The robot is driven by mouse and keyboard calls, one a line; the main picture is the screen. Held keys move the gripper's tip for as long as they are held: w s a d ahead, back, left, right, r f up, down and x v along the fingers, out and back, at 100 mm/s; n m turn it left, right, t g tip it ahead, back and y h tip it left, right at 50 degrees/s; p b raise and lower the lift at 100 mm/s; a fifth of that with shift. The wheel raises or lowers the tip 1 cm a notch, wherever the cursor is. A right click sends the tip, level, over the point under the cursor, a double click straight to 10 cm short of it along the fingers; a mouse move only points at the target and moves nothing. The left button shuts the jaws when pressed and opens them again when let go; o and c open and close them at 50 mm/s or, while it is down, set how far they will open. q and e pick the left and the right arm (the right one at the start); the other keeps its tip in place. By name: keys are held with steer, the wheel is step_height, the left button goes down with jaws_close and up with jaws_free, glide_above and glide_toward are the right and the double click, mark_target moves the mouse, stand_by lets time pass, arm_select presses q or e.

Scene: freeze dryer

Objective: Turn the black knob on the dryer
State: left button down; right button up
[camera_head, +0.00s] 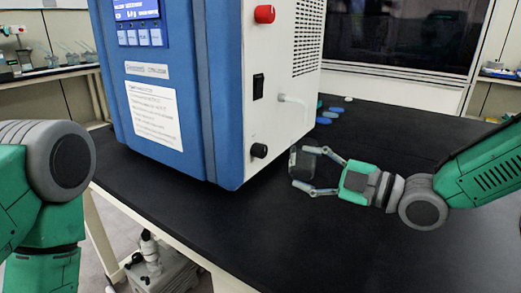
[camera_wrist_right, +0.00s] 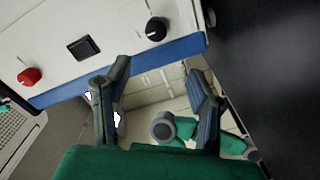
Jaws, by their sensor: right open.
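The black knob (camera_head: 259,150) is on the white side panel of the dryer (camera_head: 228,110), low and close to its blue front edge. The black knob also shows in the right wrist view (camera_wrist_right: 156,28), beyond the fingertips and with nothing touching it. My right gripper (camera_head: 298,167) is open, to the right of the knob, with its fingers pointing left toward the panel. In the right wrist view the two fingers (camera_wrist_right: 160,80) are spread wide apart. Only my left arm shows at the left edge of the head view; its gripper is out of frame.
A red knob (camera_head: 264,14) and a black switch (camera_head: 258,86) sit above the black knob. A greyish see-through object (camera_head: 303,164) shows by the right fingertips; its exact place is unclear. Blue caps (camera_head: 331,115) lie behind. The black tabletop (camera_head: 330,240) is clear in front.

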mark_target(264, 152)
steer(key=shift+t, duration=0.3)
steer(key=w, duration=0.1)
steer(key=w+a+b, duration=0.1)
steer(key=w, duration=0.1)
steer(key=w+a, duration=0.1)
steer(key=shift+w+a+f+b, duration=0.15)
steer(key=shift+w+f+b, duration=0.1)
steer(key=shift+f+b, duration=0.1)
steer(key=x, duration=0.2)
steer(key=s+x, duration=0.1)
steer(key=x, duration=0.2)
steer(key=a+b+x, duration=0.1)
steer(key=x, duration=0.1)
steer(key=shift+a+r, duration=0.1)
steer(key=shift+a, duration=0.25)
steer(key=shift+w+d, duration=0.1)
steer(key=shift+d, duration=1.05)
steer(key=shift+c, duration=1.2)
steer(key=c, duration=0.7)
steer(key=shift+a+r, duration=0.15)
steer(key=shift+a, duration=0.15)
jaws_close()
arm_select(q)
steer(key=shift+d+f, duration=0.75)
steer(key=shift+f, duration=0.35)
arm_select(e)
steer(key=shift+c, duration=0.9)
jaws_free()
steer(key=shift+a, duration=0.35)
